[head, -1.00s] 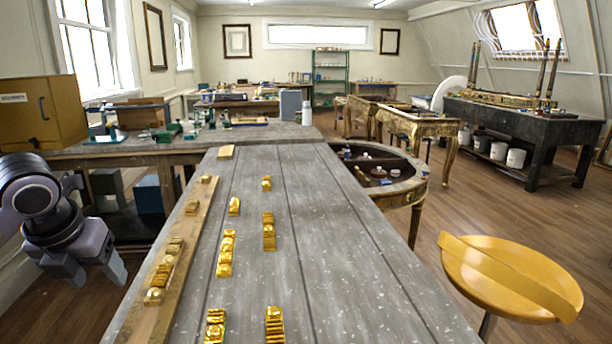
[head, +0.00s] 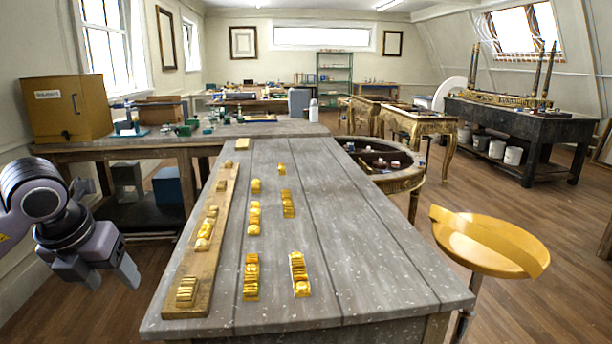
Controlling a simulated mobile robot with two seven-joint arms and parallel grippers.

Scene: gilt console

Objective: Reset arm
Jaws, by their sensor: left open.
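My left gripper (head: 103,277) hangs at the left of the head view, over the floor and left of the grey workbench. It is open and empty, its fingers pointing down and apart from everything. My right gripper is not in the picture. Several gilt ornament pieces lie in rows on the grey workbench (head: 350,270), among them one at the front right (head: 299,274). More gilt pieces sit on a wooden strip (head: 186,262) along the bench's left side.
A yellow stool (head: 488,240) stands at the right of the bench. A yellow cabinet (head: 65,108) stands on the back-left table. A round gilt table (head: 400,182) is beyond the bench's right side. The right half of the bench top is clear.

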